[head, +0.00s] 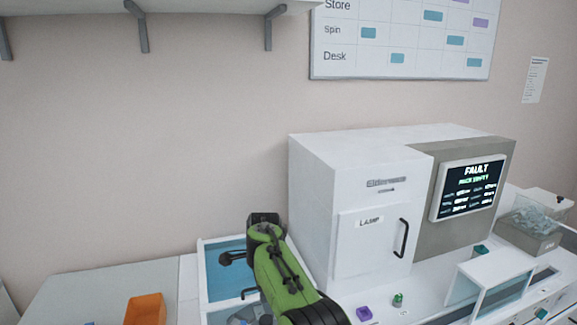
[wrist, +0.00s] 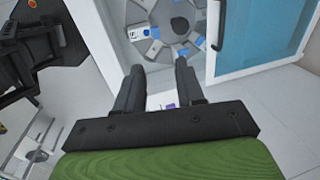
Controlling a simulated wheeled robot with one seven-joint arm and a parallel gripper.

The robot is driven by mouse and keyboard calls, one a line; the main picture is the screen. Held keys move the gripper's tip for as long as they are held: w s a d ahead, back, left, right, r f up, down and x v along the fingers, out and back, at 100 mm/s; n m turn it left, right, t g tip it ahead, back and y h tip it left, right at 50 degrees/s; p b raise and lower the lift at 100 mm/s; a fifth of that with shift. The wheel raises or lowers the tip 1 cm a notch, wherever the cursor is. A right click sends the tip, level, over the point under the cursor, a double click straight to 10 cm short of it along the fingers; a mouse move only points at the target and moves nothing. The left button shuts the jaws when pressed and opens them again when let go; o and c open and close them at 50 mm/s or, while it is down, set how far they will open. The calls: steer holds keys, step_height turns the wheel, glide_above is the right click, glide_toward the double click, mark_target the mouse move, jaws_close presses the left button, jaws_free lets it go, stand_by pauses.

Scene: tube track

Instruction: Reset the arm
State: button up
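My arm (head: 280,275), green with black parts, reaches forward from the bottom of the head view in front of the white machines. Its fingers are not clear there. In the wrist view my gripper (wrist: 159,72) has its two black fingers spread apart with nothing held between them. Beyond the fingertips is a grey round rotor (wrist: 172,25) with several blue and white pieces around it, inside a white housing. A blue glass door (wrist: 247,40) with a black handle stands to the right of it. I cannot tell the exact gap between fingers and rotor.
A white cabinet labelled LAMP (head: 365,245) stands right of my arm. Its screen (head: 469,188) reads FAULT. A clear bin (head: 537,218) is at far right. A shelf (head: 150,6) hangs above; the wall space between is clear.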

steer(key=s+d+r+n+t+b, duration=0.25)
steer(key=s+d+r+n, duration=0.55)
steer(key=s+d+r, duration=0.7)
steer(key=s+d+f+n, duration=0.2)
steer(key=s+f, duration=0.1)
steer(key=s, duration=0.4)
steer(key=s+d+f+n+b, duration=0.1)
steer(key=s+d+f+n, duration=0.1)
steer(key=s, duration=0.6)
steer(key=s+d+f+n+t, duration=0.1)
steer(key=s+d+f+n, duration=0.1)
steer(key=s+f, duration=0.2)
steer(key=s, duration=0.3)
steer(key=shift+s+d+f+h+b, duration=0.25)
steer(key=shift+s+h+b, duration=0.05)
steer(key=shift+b, duration=0.1)
steer(key=shift+o, duration=0.4)
